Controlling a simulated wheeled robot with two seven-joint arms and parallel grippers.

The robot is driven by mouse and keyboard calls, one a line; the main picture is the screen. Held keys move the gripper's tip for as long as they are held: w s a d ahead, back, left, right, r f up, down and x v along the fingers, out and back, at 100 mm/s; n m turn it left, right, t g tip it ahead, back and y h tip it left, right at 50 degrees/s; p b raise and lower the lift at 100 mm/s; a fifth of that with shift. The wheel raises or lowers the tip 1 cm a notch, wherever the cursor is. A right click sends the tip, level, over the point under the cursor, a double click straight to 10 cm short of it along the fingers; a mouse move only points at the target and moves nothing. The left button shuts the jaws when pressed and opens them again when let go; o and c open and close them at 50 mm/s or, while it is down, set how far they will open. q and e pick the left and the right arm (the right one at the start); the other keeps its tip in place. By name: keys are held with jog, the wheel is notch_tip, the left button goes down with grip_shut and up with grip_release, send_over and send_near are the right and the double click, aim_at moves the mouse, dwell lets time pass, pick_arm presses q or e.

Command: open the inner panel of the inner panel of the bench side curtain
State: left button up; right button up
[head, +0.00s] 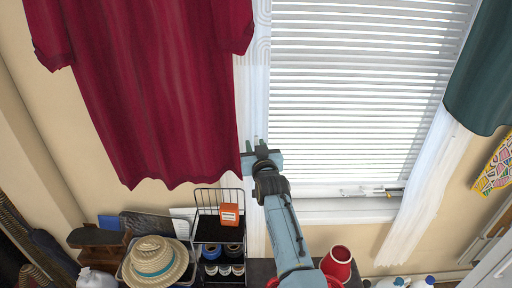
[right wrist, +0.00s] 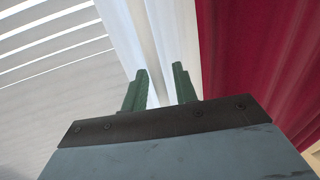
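A red curtain (head: 150,90) hangs at the left of the window. Beside its right edge hangs a narrow white inner panel (head: 250,100). My right gripper (head: 256,143) is raised to this panel near the red curtain's lower right edge. In the right wrist view the green fingers (right wrist: 160,70) stand apart, with white cloth (right wrist: 177,35) behind and between their tips; I cannot tell whether they touch it. At the right, a dark green curtain (head: 484,80) hangs with another white inner panel (head: 425,190). My left gripper is out of view.
White blinds (head: 360,80) cover the window above a sill (head: 345,210). Below are a wire rack (head: 219,235) with an orange box (head: 229,215), a straw hat (head: 155,262) and a red pot (head: 338,262). A patterned yellow cloth (head: 495,168) hangs at the far right.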

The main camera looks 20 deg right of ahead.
jog(key=s+a+p, duration=0.1)
jog(key=s, duration=1.2)
jog(key=shift+s+a, duration=0.15)
jog(key=shift+a, duration=0.25)
jog(key=shift+f, duration=0.1)
